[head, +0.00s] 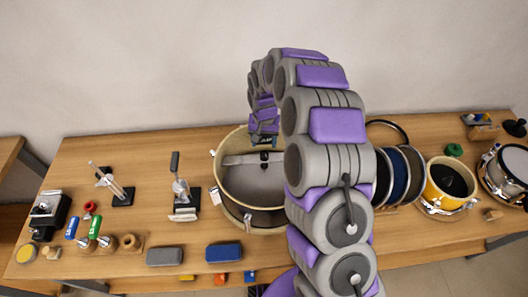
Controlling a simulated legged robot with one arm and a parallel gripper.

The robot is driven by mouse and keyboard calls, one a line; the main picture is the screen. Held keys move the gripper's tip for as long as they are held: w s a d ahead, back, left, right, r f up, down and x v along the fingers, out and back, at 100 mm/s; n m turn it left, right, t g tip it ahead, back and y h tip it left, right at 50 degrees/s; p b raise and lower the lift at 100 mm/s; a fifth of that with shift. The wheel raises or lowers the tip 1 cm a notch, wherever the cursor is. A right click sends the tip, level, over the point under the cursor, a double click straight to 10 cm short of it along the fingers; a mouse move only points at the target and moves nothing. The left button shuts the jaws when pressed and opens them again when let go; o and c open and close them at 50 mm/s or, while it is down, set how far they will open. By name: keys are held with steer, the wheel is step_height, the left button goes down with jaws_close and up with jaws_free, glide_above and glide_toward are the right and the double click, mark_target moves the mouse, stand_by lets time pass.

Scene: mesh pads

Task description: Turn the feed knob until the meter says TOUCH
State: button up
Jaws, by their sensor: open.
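A wide round drum (236,218) with a pale wooden rim stands on the table at the centre. A light bar (238,159) crosses its inside, with a small dark knob-like part (264,156) on it; I cannot tell if this is the feed knob. My gripper (264,141) hangs over the drum's far side, just above that dark part. I cannot tell whether they touch. My gripper is open, though its fingers are small here. My arm covers the drum's right side. I see no readable meter or TOUCH text.
A black-and-silver device (48,214) stands at the far left, near small colored-handled tools (84,230). Two small stands (120,194) (182,194) are left of the drum. Grey (164,256) and blue (223,252) blocks lie in front. Discs (396,176) and a yellow drum (436,190) stand right of my arm.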

mark_target(264, 153)
step_height(264, 153, down, 7)
steer(key=shift+s+r, duration=0.1)
steer(key=shift+r, duration=0.1)
steer(key=shift+c, duration=0.4)
steer(key=c, duration=1)
steer(key=shift+o, duration=0.2)
steer(key=shift+d+m, duration=0.1)
steer(key=shift+m, duration=0.2)
steer(key=m, duration=0.3)
steer(key=shift+p, duration=0.35)
steer(key=shift+m, duration=2)
steer(key=shift+p, duration=0.3)
